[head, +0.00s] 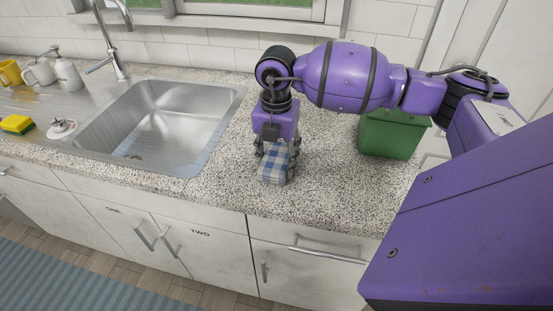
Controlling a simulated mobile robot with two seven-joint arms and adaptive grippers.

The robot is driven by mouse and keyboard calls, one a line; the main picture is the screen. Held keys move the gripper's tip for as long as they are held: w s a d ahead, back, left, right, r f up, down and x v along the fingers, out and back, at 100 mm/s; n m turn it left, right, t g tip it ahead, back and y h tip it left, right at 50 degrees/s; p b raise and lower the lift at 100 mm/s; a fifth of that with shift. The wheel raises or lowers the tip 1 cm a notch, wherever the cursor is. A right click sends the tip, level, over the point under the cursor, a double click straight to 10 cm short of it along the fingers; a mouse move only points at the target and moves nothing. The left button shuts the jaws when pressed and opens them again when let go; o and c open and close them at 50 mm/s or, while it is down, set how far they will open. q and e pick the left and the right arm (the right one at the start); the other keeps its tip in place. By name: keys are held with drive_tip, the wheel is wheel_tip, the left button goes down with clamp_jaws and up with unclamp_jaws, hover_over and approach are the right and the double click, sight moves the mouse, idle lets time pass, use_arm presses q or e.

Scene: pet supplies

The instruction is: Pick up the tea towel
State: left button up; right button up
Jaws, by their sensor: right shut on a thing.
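The tea towel (273,168) is a folded blue and white checked cloth on the speckled countertop, to the right of the sink. My right gripper (275,153) points down over it, with its fingers around the towel's upper part, shut on it. The towel's lower front part shows below the fingers. Its back part is hidden by the gripper. I cannot tell whether the towel is lifted off the counter. My left gripper is not in view.
A steel sink (215,125) with a tap (118,62) is to the left. A green container (392,136) stands right of the gripper. A yellow sponge (17,124), soap dispenser (67,75) and mugs are at the far left. The counter's front edge is close to the towel.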

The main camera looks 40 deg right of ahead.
sight(276, 157)
drive_tip(key=shift+r, duration=0.15)
drive_tip(key=shift+r, duration=0.25)
wheel_tip(276, 157, up, 2)
drive_tip(key=shift+r, duration=0.15)
drive_tip(key=s+r, duration=0.1)
drive_tip(key=s+a+r, duration=0.1)
drive_tip(key=r, duration=0.1)
drive_tip(key=s+a+r, duration=0.1)
drive_tip(key=r, duration=0.1)
drive_tip(key=shift+s+a+r, duration=0.15)
drive_tip(key=shift+s+a, duration=0.1)
drive_tip(key=shift+s, duration=0.05)
drive_tip(key=s+a+r, duration=0.4)
drive_tip(key=s+a, duration=0.1)
drive_tip(key=s, duration=0.3)
drive_tip(key=shift+a+r, duration=0.25)
drive_tip(key=shift+r, duration=0.05)
drive_tip(key=o, duration=0.5)
drive_tip(key=c, duration=0.3)
